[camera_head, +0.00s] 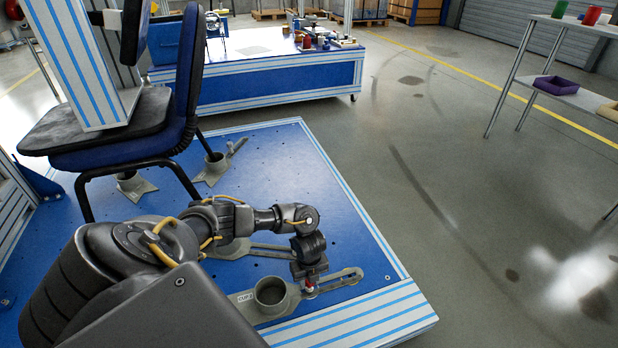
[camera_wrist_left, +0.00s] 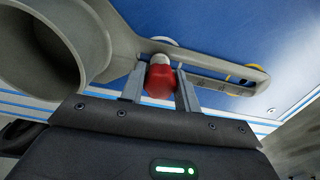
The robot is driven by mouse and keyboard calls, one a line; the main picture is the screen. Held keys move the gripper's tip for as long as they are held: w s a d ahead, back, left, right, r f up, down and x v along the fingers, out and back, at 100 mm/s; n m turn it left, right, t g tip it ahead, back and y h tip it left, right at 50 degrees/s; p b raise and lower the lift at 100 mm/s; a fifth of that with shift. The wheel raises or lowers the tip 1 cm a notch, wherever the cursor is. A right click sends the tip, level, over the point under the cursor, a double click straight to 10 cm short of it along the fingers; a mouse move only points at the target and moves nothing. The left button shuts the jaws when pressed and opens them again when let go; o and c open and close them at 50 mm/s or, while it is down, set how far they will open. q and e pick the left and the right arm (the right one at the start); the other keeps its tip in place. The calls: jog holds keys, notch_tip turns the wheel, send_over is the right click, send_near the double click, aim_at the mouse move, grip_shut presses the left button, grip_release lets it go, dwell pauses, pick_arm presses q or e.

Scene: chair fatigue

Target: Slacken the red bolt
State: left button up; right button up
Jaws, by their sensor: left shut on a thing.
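The red bolt (camera_wrist_left: 160,80) sits at the slotted grey arm of a cup-shaped clamp (camera_wrist_left: 95,30) in the left wrist view. My left gripper (camera_wrist_left: 160,92) has one finger on each side of the red bolt head and is shut on it. In the head view my left gripper (camera_head: 309,284) points down at the clamp's slotted arm near the platform's front right corner, with a bit of the red bolt (camera_head: 310,292) showing below it. The clamp's cup (camera_head: 270,291) stands just left of the gripper, empty of any chair leg. My right gripper is not in view.
A blue chair (camera_head: 130,150) stands on the blue platform (camera_head: 310,200), with a white and blue striped column (camera_head: 75,60) over its seat. Other grey clamps (camera_head: 215,165) are near its legs.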

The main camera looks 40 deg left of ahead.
pick_arm(q)
jog(key=shift+r+n+p, duration=0.1)
jog(key=shift+n+p, duration=0.35)
jog(key=shift+n, duration=0.45)
jog(key=shift+n+p, duration=0.4)
jog(key=shift+p, duration=0.3)
jog(key=shift+n+p, duration=1.3)
jog(key=shift+n, duration=0.1)
